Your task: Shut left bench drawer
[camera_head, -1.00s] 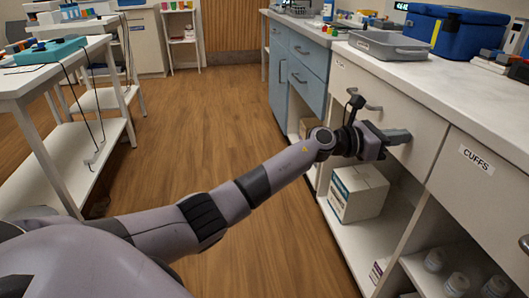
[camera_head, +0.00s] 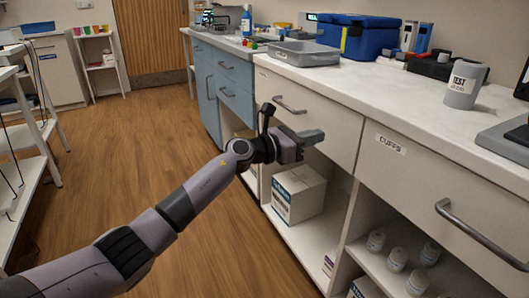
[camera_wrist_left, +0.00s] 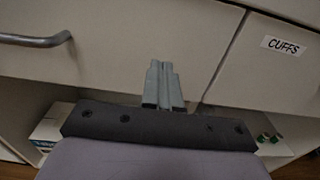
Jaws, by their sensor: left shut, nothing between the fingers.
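The left bench drawer (camera_head: 335,115) has a plain cream front with a bar handle (camera_head: 289,106) and sits left of the drawer labelled CUFFS (camera_head: 440,170). Its front looks about flush with that neighbour; I cannot tell whether a small gap is left. My left gripper (camera_head: 315,136) is shut and empty, its fingertips at the lower right part of the drawer front, right of the handle. In the left wrist view the closed fingers (camera_wrist_left: 163,75) point at the front (camera_wrist_left: 110,45), and the handle (camera_wrist_left: 35,40) is at left. Contact is unclear. My right gripper is not in view.
A cardboard box (camera_head: 297,195) and several white jars (camera_head: 397,259) stand on the open shelf below. The wooden floor (camera_head: 120,150) is clear.

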